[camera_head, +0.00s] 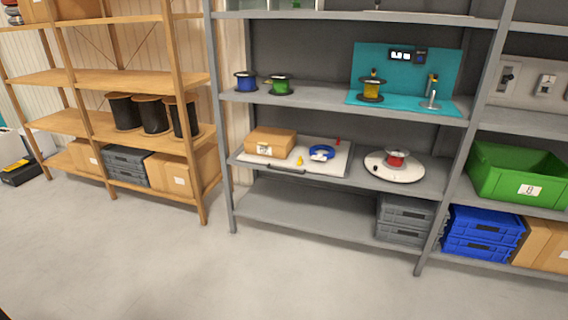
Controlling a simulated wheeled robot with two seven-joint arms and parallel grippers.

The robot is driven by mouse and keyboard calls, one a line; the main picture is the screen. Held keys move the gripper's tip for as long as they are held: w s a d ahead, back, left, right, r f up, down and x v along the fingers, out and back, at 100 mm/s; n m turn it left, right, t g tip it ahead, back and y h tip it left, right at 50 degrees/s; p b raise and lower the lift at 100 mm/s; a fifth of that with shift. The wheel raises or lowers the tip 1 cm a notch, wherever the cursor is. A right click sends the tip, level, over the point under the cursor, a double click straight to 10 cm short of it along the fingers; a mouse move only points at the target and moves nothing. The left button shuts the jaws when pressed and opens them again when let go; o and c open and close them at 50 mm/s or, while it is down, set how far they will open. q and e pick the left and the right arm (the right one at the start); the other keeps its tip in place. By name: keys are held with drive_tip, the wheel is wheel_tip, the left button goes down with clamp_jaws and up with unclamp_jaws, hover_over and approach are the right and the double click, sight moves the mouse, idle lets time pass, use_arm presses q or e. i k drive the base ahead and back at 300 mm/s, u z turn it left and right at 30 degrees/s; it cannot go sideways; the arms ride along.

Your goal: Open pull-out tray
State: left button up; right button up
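The pull-out tray (325,165) is a flat light-grey tray on the middle shelf of the grey metal rack. A dark handle (286,169) runs along its front edge. The tray's front edge lies about at the shelf's front; I cannot tell how far it is out. On it are a cardboard box (270,142), a blue cable coil (322,153), a small yellow item (299,160) and a small red item (337,142). Neither of my grippers shows in the head view.
A white turntable (394,170) with a red reel (396,158) stands right of the tray. Blue (245,81) and green (279,85) reels sit on the shelf above. Grey crates (403,219) are below right. The floor (200,270) in front is clear.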

sight(336, 166)
drive_tip(key=i, duration=1.65)
drive_tip(key=u, duration=1.55)
drive_tip(key=i, duration=0.6)
drive_tip(key=z, duration=0.25)
